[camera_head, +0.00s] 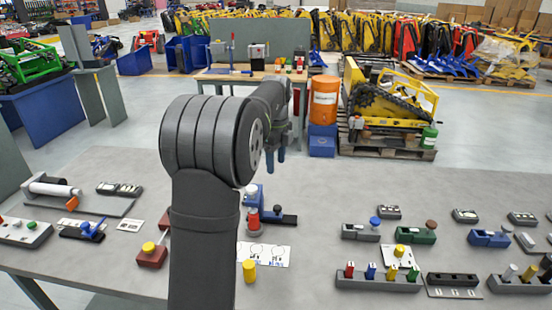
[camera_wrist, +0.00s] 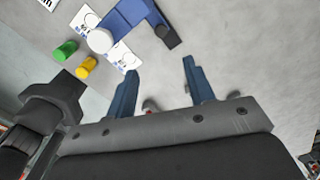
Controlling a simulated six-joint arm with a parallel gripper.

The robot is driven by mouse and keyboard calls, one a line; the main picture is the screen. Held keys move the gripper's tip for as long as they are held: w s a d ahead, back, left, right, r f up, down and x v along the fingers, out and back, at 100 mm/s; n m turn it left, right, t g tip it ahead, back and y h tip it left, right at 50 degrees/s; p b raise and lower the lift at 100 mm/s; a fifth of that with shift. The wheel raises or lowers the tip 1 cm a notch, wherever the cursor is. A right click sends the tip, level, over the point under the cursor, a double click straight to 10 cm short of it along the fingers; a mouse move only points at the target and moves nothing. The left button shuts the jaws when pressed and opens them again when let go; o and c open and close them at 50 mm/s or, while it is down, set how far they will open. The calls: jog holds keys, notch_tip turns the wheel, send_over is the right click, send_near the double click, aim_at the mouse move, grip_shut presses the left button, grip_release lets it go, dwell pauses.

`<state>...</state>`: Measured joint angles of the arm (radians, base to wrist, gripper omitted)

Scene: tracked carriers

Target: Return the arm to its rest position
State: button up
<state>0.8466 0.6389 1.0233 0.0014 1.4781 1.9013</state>
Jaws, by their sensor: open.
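My gripper (camera_head: 276,158) is held up above the far part of the grey table (camera_head: 310,195) in the head view, with its blue fingers pointing down. In the wrist view my gripper (camera_wrist: 160,82) has its two blue fingers well apart, with nothing between them but bare tabletop and a few small blurred items near the palm. My dark arm rises through the middle of the head view and hides part of the table behind it.
A blue fixture with a white knob (camera_wrist: 101,40) stands near white printed cards (camera_head: 264,254) and a yellow cylinder (camera_head: 249,271). Carriers with coloured pegs (camera_head: 378,283) fill the right side. A roller stand (camera_head: 55,188) is at left. The table's back middle is clear.

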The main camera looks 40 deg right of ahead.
aim_at(277, 207)
jog(key=shift+r, duration=0.25)
dwell(0.4)
notch_tip(277, 207, down, 18)
jog(key=shift+r, duration=0.15)
jog(key=shift+s+d, duration=0.15)
dwell(0.4)
jog(key=shift+r, duration=0.1)
